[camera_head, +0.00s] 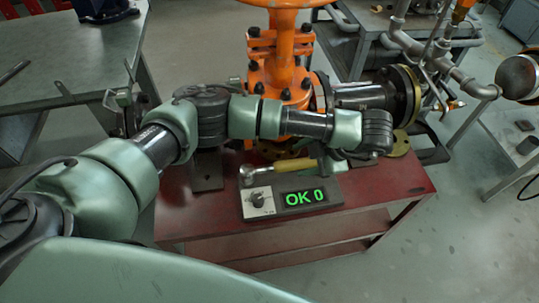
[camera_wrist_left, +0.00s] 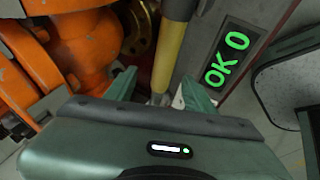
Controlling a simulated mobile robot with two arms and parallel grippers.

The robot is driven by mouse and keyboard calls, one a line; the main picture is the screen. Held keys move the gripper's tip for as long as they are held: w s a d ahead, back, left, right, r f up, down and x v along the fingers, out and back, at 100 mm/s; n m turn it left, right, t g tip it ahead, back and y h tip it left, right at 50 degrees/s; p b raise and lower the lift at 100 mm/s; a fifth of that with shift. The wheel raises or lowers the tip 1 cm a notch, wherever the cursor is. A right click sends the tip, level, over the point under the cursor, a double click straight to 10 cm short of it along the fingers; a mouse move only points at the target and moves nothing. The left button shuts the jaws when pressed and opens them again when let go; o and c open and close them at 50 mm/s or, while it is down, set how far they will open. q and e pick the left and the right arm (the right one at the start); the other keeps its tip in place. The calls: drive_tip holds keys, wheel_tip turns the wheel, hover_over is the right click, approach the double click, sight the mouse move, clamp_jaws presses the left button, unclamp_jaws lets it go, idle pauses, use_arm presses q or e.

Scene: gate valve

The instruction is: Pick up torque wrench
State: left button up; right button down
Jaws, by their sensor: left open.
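My left gripper (camera_head: 326,162) is over the right end of the wrench, partly hidden by my wrist in the head view. In the wrist view the left gripper (camera_wrist_left: 160,90) is open, with one finger on each side of the handle's end. Contact cannot be told. My right gripper is not in view.
The display box (camera_head: 268,202) reads "OK 0" in green, close in front of the wrench. The orange gate valve (camera_head: 282,45) stands behind my arm, with a flanged pipe (camera_head: 365,96) to its right. The red table (camera_head: 385,192) has bare room at the right front.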

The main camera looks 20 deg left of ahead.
sight(294, 164)
use_arm(q)
drive_tip(key=shift+a+f, duration=0.15)
wheel_tip(294, 164, down, 2)
drive_tip(key=shift+a+f+p, duration=0.1)
drive_tip(key=shift+a+p, duration=0.05)
drive_tip(key=shift+p, duration=0.25)
drive_tip(key=x, duration=0.3)
drive_tip(key=shift+a+p, duration=0.2)
drive_tip(key=shift+p, duration=0.1)
drive_tip(key=shift+w+a+f, duration=0.15)
drive_tip(key=shift+a+f, duration=0.1)
drive_tip(key=shift+f, duration=0.15)
clamp_jaws()
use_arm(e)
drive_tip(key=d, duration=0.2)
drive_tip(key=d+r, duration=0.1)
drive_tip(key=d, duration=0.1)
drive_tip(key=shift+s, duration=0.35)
use_arm(q)
drive_tip(key=shift+w+r, duration=0.1)
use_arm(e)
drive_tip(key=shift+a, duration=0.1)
